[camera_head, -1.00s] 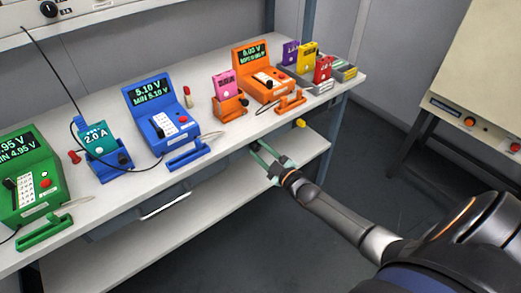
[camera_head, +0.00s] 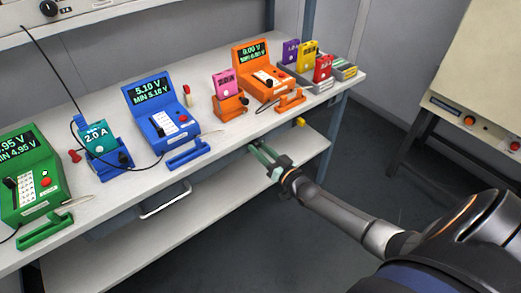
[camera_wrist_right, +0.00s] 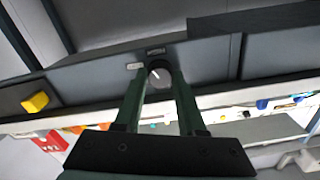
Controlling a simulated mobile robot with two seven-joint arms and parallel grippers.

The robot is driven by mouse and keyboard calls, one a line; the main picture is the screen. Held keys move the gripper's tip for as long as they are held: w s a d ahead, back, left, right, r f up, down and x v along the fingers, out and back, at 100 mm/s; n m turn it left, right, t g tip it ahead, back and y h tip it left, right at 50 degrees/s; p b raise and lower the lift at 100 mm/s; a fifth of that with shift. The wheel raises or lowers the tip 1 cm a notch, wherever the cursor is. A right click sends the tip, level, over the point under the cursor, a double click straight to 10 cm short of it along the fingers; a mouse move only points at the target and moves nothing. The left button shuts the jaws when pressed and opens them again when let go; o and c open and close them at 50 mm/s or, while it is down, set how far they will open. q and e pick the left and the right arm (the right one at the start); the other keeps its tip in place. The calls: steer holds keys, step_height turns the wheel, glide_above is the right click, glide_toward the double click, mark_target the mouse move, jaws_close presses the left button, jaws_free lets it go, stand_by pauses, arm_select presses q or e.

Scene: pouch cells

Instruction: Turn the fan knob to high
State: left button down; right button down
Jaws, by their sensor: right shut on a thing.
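A round dark knob (camera_wrist_right: 160,74) with a white pointer line sits on a grey panel under the bench's front edge. In the right wrist view its pointer leans to the upper left. My right gripper (camera_wrist_right: 160,78) is shut on the knob, with one green finger on each side. In the head view the right gripper (camera_head: 257,148) reaches under the bench edge, and the knob is hidden there. Small labels (camera_wrist_right: 155,51) beside the knob are too small to read. My left gripper is not in view.
The bench top (camera_head: 225,135) above holds green, blue and orange meters and several coloured cells. A yellow block (camera_wrist_right: 36,102) juts from the panel to one side of the knob. A drawer handle (camera_head: 165,202) is left of my arm. The lower shelf (camera_head: 210,192) is clear.

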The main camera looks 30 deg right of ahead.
steer(key=m, duration=0.5)
steer(key=shift+m+b, duration=0.3)
steer(key=shift+b, duration=0.1)
stand_by(0.3)
steer(key=shift+c, duration=2.4)
jaws_free()
steer(key=s+d+p, duration=0.1)
steer(key=s+p, duration=0.1)
steer(key=s, duration=1)
steer(key=shift+s, duration=0.3)
